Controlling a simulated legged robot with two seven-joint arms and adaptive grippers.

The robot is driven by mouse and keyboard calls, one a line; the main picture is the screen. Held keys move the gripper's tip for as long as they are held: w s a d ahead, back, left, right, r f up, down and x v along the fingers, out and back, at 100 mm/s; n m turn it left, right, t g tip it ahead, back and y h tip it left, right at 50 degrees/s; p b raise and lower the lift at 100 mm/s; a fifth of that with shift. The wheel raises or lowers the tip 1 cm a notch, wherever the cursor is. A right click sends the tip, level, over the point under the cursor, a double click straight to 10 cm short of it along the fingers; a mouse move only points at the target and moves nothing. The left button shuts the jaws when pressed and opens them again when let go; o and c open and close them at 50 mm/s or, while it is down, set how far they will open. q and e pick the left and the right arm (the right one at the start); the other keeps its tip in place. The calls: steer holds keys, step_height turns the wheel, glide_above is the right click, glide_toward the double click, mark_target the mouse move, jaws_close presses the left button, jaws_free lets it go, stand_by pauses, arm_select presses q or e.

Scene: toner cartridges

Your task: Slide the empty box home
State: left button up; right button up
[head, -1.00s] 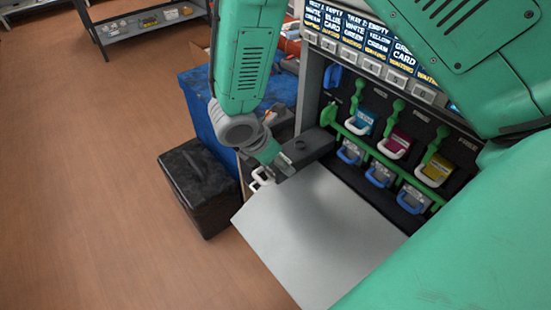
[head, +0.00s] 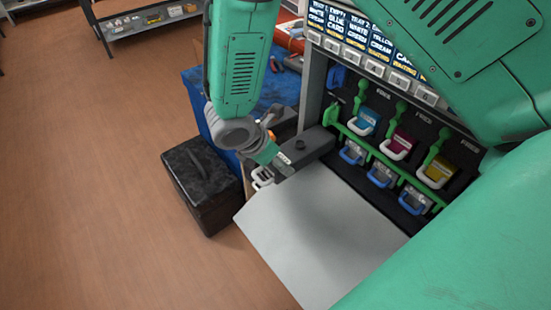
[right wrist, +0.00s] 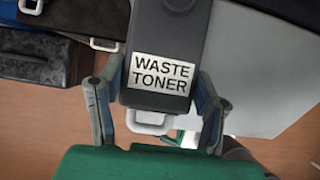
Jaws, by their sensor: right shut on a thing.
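The dark grey waste toner box (head: 308,150) has its far end in the left side of the open machine (head: 400,120). Its near end sticks out over the lowered pale door (head: 320,235). In the right wrist view the box (right wrist: 165,30) carries a "WASTE TONER" label (right wrist: 161,74) and a white handle (right wrist: 150,123) at the near end. My right gripper (head: 281,163) is shut on this near end. In the right wrist view the fingers (right wrist: 158,105) flank the box sides. Its inner end is hidden. My left gripper is not in view.
Cyan (head: 365,120), magenta (head: 398,145) and yellow (head: 438,171) cartridges sit in slots right of the box, with blue handles below. A black bin (head: 200,185) stands on the floor at left, beside a blue-covered bench (head: 200,95). Open floor lies left.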

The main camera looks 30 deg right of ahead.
mark_target(292, 151)
steer(key=shift+d, duration=0.15)
steer(key=shift+w+d, duration=0.1)
steer(key=shift+d, duration=0.75)
steer(key=shift+d, duration=0.15)
steer(key=shift+w+d, duration=0.1)
steer(key=shift+d, duration=1)
steer(key=shift+d, duration=0.15)
steer(key=shift+d, duration=0.8)
steer(key=shift+w, duration=0.1)
